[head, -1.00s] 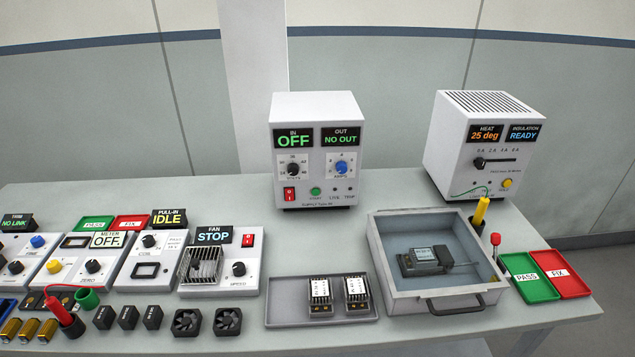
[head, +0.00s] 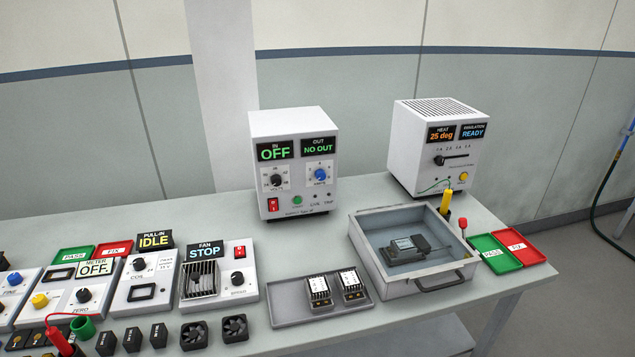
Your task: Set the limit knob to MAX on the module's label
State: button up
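The white supply box (head: 295,160) stands at the back middle of the bench. Its displays read OFF under IN and NO OUT under OUT. A blue knob (head: 320,174) marked AMPS sits on its right side, and a black knob (head: 276,181) on its left. A red switch and a green button are below them. Two modules, a left one (head: 319,292) and a right one (head: 351,285), stand in the grey tray (head: 290,313). They carry white labels, whose print is too small to read. My gripper is not in view.
A grey open box (head: 372,258) holding a dark device stands right of the tray. A heat unit (head: 436,150) reads 25 deg and READY. Green PASS (head: 494,254) and red FIX (head: 521,246) trays lie at the right edge. Test panels and small parts fill the left.

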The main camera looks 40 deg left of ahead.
aim_at(320, 175)
jog(key=u, duration=2.45)
jog(key=i, duration=1)
